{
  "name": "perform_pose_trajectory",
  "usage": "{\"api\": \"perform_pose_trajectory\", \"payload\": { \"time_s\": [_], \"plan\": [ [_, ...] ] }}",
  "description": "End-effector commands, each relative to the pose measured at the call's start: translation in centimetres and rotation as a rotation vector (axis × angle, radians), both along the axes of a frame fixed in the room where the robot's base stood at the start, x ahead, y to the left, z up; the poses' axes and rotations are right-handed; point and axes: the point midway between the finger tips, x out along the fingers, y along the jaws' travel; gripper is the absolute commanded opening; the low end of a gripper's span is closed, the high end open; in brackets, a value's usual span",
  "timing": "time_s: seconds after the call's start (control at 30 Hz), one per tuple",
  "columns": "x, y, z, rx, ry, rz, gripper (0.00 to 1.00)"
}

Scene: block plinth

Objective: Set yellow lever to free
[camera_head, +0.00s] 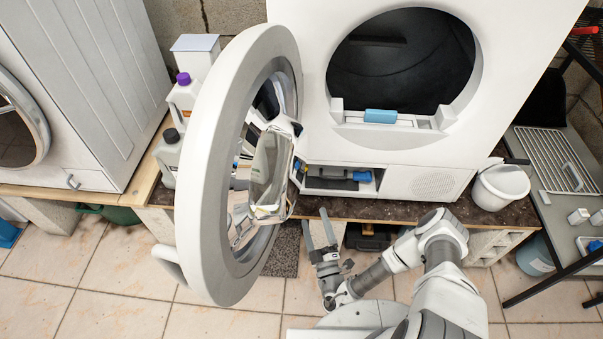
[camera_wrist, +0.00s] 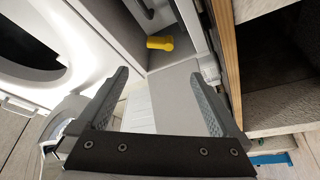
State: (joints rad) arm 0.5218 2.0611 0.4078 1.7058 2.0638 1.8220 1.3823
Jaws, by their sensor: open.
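The yellow lever (camera_wrist: 160,43) shows in the wrist view, at the top centre, inside a grey recess. It is a short stub with a rounded end; I cannot read any setting marks. My gripper (camera_wrist: 160,73) is open and empty, and the lever appears beyond the gap between its fingers, apart from them. In the head view my gripper (camera_head: 315,217) is in front of the plinth, below the white machine (camera_head: 420,150) and right of its open round door. I cannot make out the yellow lever in the head view.
The open round door (camera_head: 195,180) stands out left of my gripper. A low compartment (camera_head: 335,183) with blue items is in the machine's front. A white bucket (camera_head: 500,187) is on the right. Bottles (camera_head: 183,95) stand behind the door. A wooden edge (camera_wrist: 227,55) runs right of my fingers.

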Motion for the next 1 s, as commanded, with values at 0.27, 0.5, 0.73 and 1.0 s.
{"api": "perform_pose_trajectory", "payload": {
  "time_s": [0.27,0.5,0.73,1.0],
  "plan": [
    [5.3,1.5,1.5,-0.002,-0.003,-0.001,1.0],
    [10.2,3.0,2.5,-0.002,-0.003,-0.001,1.0],
    [13.7,4.1,3.1,-0.005,-0.002,0.002,1.0],
    [15.1,4.5,3.6,-0.002,-0.001,0.0,1.0]
  ]
}}
